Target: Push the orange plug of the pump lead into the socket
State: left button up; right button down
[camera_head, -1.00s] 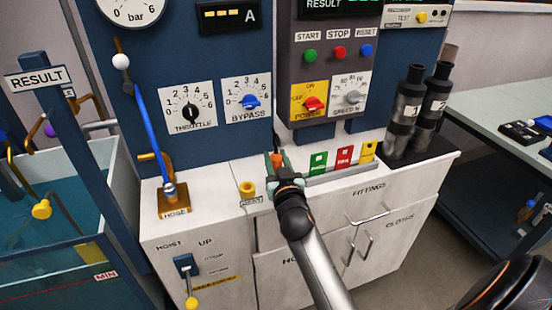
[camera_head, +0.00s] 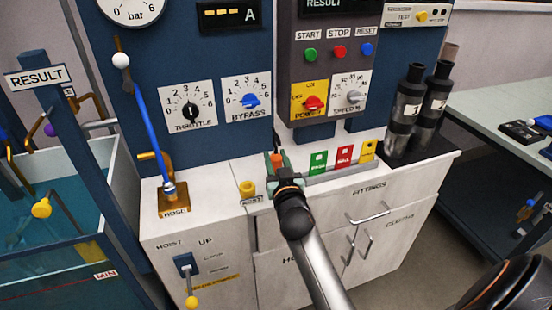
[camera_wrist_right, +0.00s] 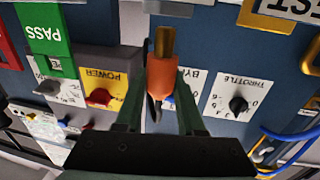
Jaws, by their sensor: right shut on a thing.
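My right gripper (camera_head: 276,164) is above the white countertop, in front of the blue panel. In the right wrist view it (camera_wrist_right: 160,95) is shut on the orange plug (camera_wrist_right: 162,76), which has a brass-coloured end pointing away from the gripper. In the head view only a small part of the orange plug (camera_head: 277,158) shows between the fingers. A yellow round fitting (camera_head: 247,187) stands on the counter just left of the gripper, with a small label that I cannot read clearly. I cannot tell whether it is the socket. The pump lead cannot be made out. My left gripper is not in view.
Green (camera_head: 318,163), red (camera_head: 344,155) and yellow (camera_head: 368,150) tags stand in a rail right of the gripper. Two black cylinders (camera_head: 404,110) stand further right. A blue hose (camera_head: 151,137) rises at left. The power knob (camera_head: 313,103) is on the grey panel behind.

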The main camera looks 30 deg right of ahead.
jog(key=shift+f+b, duration=0.45)
jog(key=shift+f, duration=0.2)
jog(key=shift+a+f, duration=0.1)
jog(key=shift+f, duration=0.2)
jog(key=shift+f+b, duration=0.25)
jog(key=shift+b, duration=0.15)
jog(key=shift+f+b, duration=0.3)
jog(key=shift+f+b, duration=0.3)
jog(key=shift+f, duration=0.1)
jog(key=shift+r, duration=0.2)
